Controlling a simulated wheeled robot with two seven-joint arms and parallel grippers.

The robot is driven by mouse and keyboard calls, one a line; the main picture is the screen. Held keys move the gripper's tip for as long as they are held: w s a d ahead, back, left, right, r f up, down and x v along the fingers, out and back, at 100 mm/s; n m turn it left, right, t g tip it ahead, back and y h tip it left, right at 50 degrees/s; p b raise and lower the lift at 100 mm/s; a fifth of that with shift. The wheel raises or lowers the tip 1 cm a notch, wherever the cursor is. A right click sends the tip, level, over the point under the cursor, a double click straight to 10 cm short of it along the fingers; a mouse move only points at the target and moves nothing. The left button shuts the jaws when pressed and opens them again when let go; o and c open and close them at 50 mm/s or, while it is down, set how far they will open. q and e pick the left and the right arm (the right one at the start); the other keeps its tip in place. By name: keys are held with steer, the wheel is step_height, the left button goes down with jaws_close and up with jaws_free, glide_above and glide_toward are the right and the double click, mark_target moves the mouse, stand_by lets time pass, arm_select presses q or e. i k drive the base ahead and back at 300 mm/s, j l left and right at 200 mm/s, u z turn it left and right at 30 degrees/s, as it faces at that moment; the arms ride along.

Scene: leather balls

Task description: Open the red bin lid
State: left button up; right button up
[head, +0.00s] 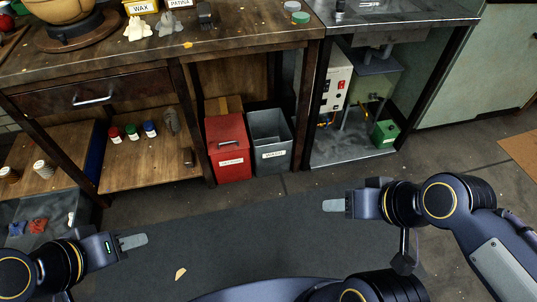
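The red bin (233,164) stands on the floor under the workbench, in the middle of the head view. Its red lid (226,134) is down over the top, with a small handle on it and a white label on the front. My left gripper (134,241) is at the lower left, apart from the bin and in front of it. My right gripper (334,205) is to the right of the bin and nearer to me, also apart from it. Only one finger outline shows clearly on each gripper, so their opening is unclear. Neither gripper visibly holds anything.
An open grey bin (270,142) stands right beside the red bin. The wooden workbench (250,43) overhangs both. A shelf with small jars (132,132) is to the left, and a metal stand with a green box (384,133) to the right. The dark mat (220,235) in front is mostly clear.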

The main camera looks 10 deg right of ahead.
mark_target(227, 133)
steer(key=i+j, duration=0.9)
